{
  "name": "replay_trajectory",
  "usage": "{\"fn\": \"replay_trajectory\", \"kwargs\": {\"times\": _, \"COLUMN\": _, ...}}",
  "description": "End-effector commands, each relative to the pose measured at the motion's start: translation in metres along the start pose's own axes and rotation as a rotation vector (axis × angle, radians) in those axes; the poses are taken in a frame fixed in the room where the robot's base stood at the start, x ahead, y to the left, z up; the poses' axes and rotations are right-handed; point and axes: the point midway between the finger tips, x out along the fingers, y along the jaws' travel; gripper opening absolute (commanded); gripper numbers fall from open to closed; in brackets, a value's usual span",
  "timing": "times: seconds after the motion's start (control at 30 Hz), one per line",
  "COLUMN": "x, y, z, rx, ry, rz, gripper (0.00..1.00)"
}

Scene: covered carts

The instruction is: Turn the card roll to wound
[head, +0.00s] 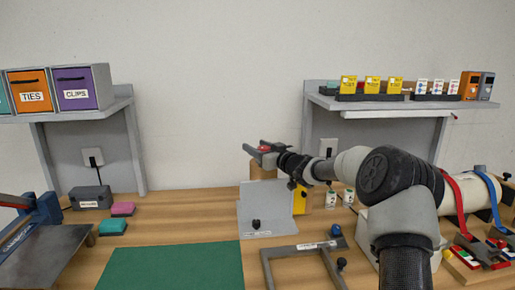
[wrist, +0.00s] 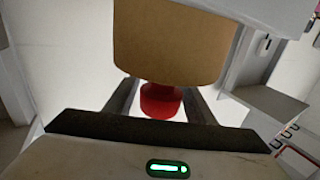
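The card roll (wrist: 168,45) is a tan cardboard cylinder with a red knob (wrist: 160,100) on its end, large in the wrist view. In the head view, a tan part of it (head: 264,172) shows just below my gripper, behind the grey plate. My gripper (head: 260,150) is stretched out to the back middle of the bench. In the wrist view its dark fingers (wrist: 160,92) stand on either side of the red knob, with thin gaps seeming to show. The fingers look open around the knob. No wound marking is readable.
A grey upright plate (head: 264,215) stands below my gripper, with a yellow panel (head: 300,200) beside it. A green mat (head: 172,266) and a grey frame (head: 300,250) lie in front. Shelves stand left (head: 75,115) and right (head: 390,104). A white roll (head: 462,196) with straps is at right.

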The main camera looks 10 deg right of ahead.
Motion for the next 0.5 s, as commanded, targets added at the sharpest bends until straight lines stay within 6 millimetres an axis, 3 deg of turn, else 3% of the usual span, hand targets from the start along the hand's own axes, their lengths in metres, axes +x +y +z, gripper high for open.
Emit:
{"fn": "replay_trajectory", "kwargs": {"times": 0.03, "x": -0.0001, "y": 0.0000, "z": -0.0001, "rx": 0.000, "ry": 0.000, "rz": 0.000, "gripper": 0.40}}
{"fn": "replay_trajectory", "kwargs": {"times": 0.2, "x": -0.0002, "y": 0.0001, "z": -0.0001, "rx": 0.000, "ry": 0.000, "rz": 0.000, "gripper": 0.14}}
{"fn": "replay_trajectory", "kwargs": {"times": 0.5, "x": -0.0002, "y": 0.0003, "z": 0.0045, "rx": -0.002, "ry": 0.000, "rz": 0.033, "gripper": 0.14}}
